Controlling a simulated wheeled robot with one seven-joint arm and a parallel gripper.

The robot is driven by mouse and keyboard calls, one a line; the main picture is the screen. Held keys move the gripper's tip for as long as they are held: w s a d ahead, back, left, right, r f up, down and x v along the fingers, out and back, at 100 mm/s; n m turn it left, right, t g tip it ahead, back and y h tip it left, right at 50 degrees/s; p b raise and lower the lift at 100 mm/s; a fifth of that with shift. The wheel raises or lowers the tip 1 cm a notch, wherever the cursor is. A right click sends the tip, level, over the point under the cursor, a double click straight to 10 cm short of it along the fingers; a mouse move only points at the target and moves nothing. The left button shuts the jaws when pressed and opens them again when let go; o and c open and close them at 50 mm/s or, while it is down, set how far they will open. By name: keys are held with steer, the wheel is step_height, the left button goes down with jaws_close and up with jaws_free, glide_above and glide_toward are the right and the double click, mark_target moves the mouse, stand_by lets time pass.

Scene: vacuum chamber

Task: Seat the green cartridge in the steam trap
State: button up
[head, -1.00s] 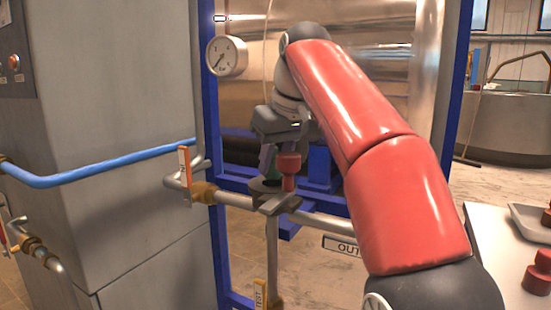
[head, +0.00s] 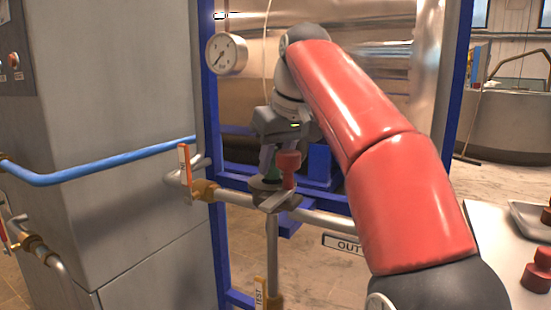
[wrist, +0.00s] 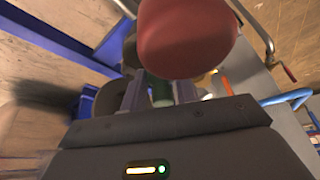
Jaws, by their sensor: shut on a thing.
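The green cartridge (head: 272,174) is held between the fingers of my gripper (head: 271,160), just above or at the dark steam trap (head: 268,187) on the horizontal pipe. In the wrist view the green cartridge (wrist: 160,92) shows between my two fingers (wrist: 158,95). A red knob-like part (head: 288,165) stands upright right beside it at the trap; in the wrist view this red part (wrist: 187,38) is large and close, partly blocking the view. A flat grey lever-like piece (head: 284,199) extends from the trap's front. I cannot tell how deep the cartridge sits.
The pressure gauge (head: 226,54) and blue frame posts (head: 211,200) stand close left of my arm. A white table (head: 500,245) with red parts (head: 540,275) is at right.

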steer(key=shift+f+b, duration=0.6)
steer(key=shift+f, duration=0.35)
steer(key=o, duration=1.2)
steer(key=shift+c, duration=0.2)
steer(key=p+v, duration=0.3)
steer(key=v, duration=0.5)
steer(key=shift+p, duration=0.3)
steer(key=shift+d, duration=0.1)
